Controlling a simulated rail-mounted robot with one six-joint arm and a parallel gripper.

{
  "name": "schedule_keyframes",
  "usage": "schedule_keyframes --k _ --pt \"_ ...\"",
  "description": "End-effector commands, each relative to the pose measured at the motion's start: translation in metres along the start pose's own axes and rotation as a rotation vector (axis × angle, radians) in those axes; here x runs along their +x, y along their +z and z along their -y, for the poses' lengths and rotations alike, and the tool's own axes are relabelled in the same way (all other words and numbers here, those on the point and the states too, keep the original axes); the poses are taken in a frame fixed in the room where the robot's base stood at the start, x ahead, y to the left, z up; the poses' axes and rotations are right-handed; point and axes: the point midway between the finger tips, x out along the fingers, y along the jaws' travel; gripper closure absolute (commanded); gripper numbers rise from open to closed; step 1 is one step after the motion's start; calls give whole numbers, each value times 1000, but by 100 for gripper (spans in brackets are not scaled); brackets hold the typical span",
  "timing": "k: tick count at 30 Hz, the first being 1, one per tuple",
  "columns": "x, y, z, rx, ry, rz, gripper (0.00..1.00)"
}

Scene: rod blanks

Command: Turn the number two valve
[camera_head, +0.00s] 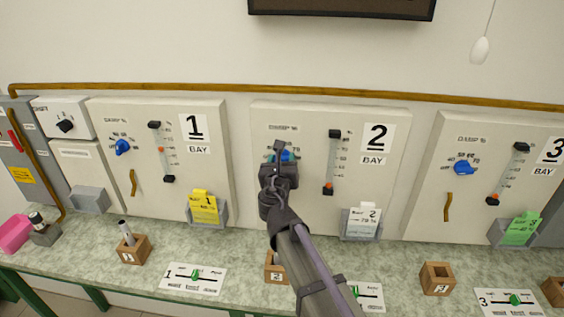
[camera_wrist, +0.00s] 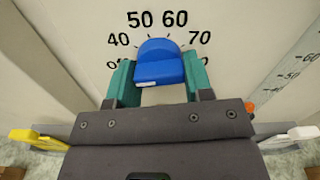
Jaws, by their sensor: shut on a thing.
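The number two valve is a blue knob on the bay 2 panel (camera_head: 312,192). In the wrist view the blue knob (camera_wrist: 160,62) sits between the teal fingers of my gripper (camera_wrist: 159,80), which is shut on it. Printed numbers such as 40, 50, 60 and 70 arc around the knob. A small white mark shows on its lower left face.
The bay 1 panel (camera_head: 192,170) with its blue knob (camera_head: 122,147) is on the left. The bay 3 blue knob (camera_head: 463,167) is on the right. A slider gauge (camera_head: 331,160) is right of my gripper. Card holders, wooden blocks and a green-grey counter (camera_head: 230,260) lie below.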

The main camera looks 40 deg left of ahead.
Motion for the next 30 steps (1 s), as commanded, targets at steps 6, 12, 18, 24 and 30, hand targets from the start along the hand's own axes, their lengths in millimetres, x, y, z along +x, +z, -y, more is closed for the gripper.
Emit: schedule_keyframes --k 6,12,18,24,30 --pt "-1 0 0 -27 0 0 77" --pt "-1 0 0 -30 0 0 77" --pt "-1 0 0 -30 0 0 48" --pt "0 0 0 -29 0 0 28" --pt "0 0 0 -29 0 0 28"
